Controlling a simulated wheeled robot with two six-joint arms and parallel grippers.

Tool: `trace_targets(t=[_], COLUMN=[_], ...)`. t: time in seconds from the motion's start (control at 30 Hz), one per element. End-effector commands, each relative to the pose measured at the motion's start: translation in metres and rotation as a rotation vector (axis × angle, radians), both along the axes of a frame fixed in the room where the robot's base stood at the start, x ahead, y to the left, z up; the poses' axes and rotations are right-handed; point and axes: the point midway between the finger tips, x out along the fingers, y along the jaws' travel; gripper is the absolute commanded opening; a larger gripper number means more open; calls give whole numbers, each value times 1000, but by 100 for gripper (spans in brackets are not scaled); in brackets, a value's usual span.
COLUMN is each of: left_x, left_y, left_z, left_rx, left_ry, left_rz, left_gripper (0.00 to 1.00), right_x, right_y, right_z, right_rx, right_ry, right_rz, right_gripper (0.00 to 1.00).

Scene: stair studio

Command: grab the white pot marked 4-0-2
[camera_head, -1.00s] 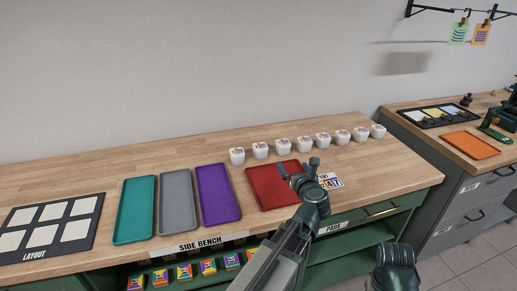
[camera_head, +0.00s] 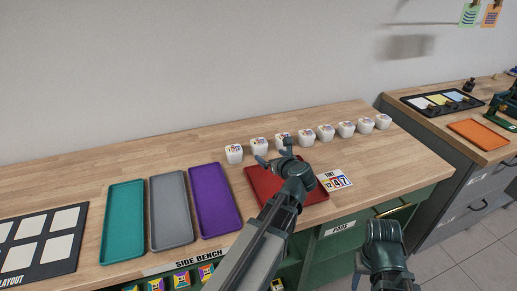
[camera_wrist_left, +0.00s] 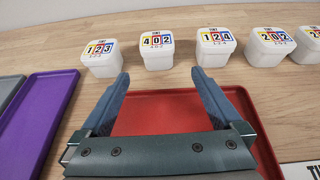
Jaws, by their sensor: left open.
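The white pot marked 4-0-2 (camera_wrist_left: 157,50) stands second from the left in the row of pots in the left wrist view, its coloured digit label on top. In the head view this pot (camera_head: 260,146) stands along the back of the bench. My left gripper (camera_head: 275,151) is open and empty, over the red tray in front of the pots. In the left wrist view its fingers (camera_wrist_left: 160,75) point toward the 4-0-2 pot, which stands beyond their tips, roughly centred between them. My right gripper is out of the picture; only a dark arm part shows at lower right.
Pot 1-2-3 (camera_wrist_left: 101,60) stands close on the left and pot 1-2-4 (camera_wrist_left: 216,48) on the right, with several more further right. A red tray (camera_head: 262,184) lies under my gripper. Purple (camera_head: 215,198), grey and teal trays lie left. A number card (camera_head: 333,180) lies right.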

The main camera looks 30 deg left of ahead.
Motion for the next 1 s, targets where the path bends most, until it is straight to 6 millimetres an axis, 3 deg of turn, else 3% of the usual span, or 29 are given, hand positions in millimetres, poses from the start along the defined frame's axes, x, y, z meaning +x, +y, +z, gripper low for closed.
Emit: trace_targets(t=[0.03,0.27,0.67,1.0], left_x=[10,30,37,62], left_y=[10,36,46,81], left_z=[-9,-21,-23,-33], left_rx=[0,0,1,0], left_ry=[-1,0,-1,0], left_rz=[4,2,0,1], left_gripper=[100,100,100,100], right_x=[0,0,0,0], right_y=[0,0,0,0], right_z=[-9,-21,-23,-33], right_rx=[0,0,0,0], right_ry=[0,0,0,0], right_rz=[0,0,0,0], right_gripper=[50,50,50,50])
